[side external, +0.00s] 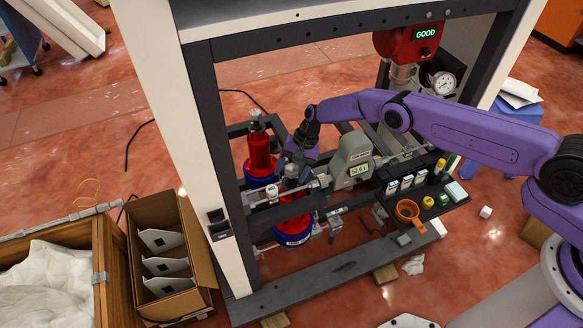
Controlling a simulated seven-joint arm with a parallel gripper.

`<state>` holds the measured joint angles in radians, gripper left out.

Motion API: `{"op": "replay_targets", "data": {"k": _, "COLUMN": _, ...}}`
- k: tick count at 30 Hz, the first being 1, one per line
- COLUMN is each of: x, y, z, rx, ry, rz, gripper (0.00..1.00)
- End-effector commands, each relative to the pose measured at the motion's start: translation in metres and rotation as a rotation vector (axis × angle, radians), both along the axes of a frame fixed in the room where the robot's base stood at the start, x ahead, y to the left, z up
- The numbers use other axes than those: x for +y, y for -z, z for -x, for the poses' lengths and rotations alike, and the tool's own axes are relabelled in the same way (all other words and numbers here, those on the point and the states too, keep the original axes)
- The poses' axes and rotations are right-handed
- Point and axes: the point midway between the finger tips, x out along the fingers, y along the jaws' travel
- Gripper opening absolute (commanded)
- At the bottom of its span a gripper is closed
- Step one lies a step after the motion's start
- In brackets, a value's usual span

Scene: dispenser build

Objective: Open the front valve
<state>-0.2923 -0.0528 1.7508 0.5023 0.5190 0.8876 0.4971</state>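Two red tanks with blue bands stand inside the frame. The rear tank (259,152) has its top fitting in clear view. The front tank (293,230) is lower and nearer, with a lettered band. Metal fittings at the front tank's top, taken as the front valve (290,186), sit beside a horizontal pipe. My gripper (293,165) points down at these fittings, very close above or against them. Its fingers are small and partly hidden, so I cannot tell whether they are open or touch the valve. The valve's setting is too small to read.
A grey unit with a green display (352,160) stands right of my gripper. A black shelf (449,207) holds small bottles and an orange ring-shaped item (408,212). The frame's pale post (180,130) rises at left. A cardboard box (168,300) stands outside it.

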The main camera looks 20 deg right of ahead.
Motion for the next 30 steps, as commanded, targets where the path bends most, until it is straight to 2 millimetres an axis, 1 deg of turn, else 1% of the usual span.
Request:
{"op": "replay_targets", "data": {"k": 7, "x": -0.0006, "y": -0.0002, "z": -0.0002, "rx": 0.002, "ry": 0.04, "rz": 0.001, "gripper": 0.71}}
{"op": "replay_targets", "data": {"k": 14, "x": -0.0009, "y": 0.0, "z": 0.0007, "rx": 0.003, "ry": 0.207, "rz": 0.002, "gripper": 0.71}}
{"op": "replay_targets", "data": {"k": 20, "x": -0.0008, "y": 0.0, "z": 0.0011, "rx": 0.003, "ry": 0.427, "rz": 0.002, "gripper": 0.71}}
{"op": "replay_targets", "data": {"k": 27, "x": -0.0005, "y": 0.0004, "z": 0.0012, "rx": 0.002, "ry": 0.788, "rz": 0.002, "gripper": 0.71}}
{"op": "replay_targets", "data": {"k": 30, "x": -0.0005, "y": 0.0003, "z": 0.0009, "rx": 0.001, "ry": 0.902, "rz": 0.002, "gripper": 0.71}}
